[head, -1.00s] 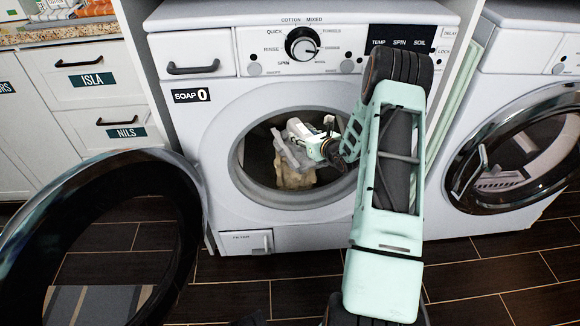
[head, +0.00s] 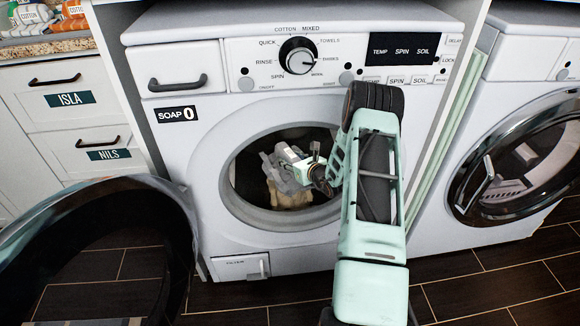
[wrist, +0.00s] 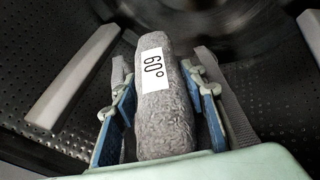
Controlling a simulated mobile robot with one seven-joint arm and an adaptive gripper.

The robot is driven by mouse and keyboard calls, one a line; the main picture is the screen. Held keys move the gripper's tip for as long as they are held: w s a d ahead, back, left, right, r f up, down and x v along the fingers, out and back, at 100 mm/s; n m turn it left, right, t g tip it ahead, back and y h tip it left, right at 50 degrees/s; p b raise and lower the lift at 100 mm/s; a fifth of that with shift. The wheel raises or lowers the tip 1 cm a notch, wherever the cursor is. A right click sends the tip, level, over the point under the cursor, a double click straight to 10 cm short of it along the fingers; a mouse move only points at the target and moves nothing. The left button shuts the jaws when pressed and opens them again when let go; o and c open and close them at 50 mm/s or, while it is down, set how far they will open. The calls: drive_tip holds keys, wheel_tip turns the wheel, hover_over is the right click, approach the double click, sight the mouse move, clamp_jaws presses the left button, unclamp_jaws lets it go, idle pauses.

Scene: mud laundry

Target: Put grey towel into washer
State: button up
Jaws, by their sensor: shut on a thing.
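The grey towel (wrist: 167,118), rolled and with a white "60°" label, fills the middle of the wrist view. It is clamped between the two blue-padded fingers of my gripper (wrist: 165,100). The perforated drum of the washer (wrist: 255,65) surrounds it. In the head view, my gripper (head: 283,160) reaches through the open round door of the washer (head: 180,135). The grey towel (head: 287,181) shows at the gripper's end inside the opening. Whether it touches the drum is unclear.
The washer's open door (head: 185,215) swings out at the left. A second front-loader (head: 535,115) with its round door stands at the right. Cabinet drawers (head: 85,95) are at the left.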

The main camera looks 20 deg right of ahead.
drive_tip(key=shift+f, duration=0.9)
drive_tip(key=shift+f, duration=0.1)
drive_tip(key=shift+f, duration=0.25)
drive_tip(key=o, duration=1.4)
drive_tip(key=shift+f, duration=0.1)
drive_tip(key=shift+o, duration=0.2)
drive_tip(key=shift+r, duration=0.25)
drive_tip(key=p+v, duration=0.1)
drive_tip(key=v, duration=0.2)
drive_tip(key=p+v, duration=0.1)
drive_tip(key=v, duration=0.3)
drive_tip(key=p+v, duration=0.1)
drive_tip(key=v, duration=0.2)
drive_tip(key=shift+s+r, duration=0.3)
drive_tip(key=shift+r, duration=0.1)
drive_tip(key=shift+s+d+r, duration=0.1)
drive_tip(key=shift+s+r, duration=0.05)
drive_tip(key=shift+s, duration=0.5)
drive_tip(key=shift+r, duration=0.1)
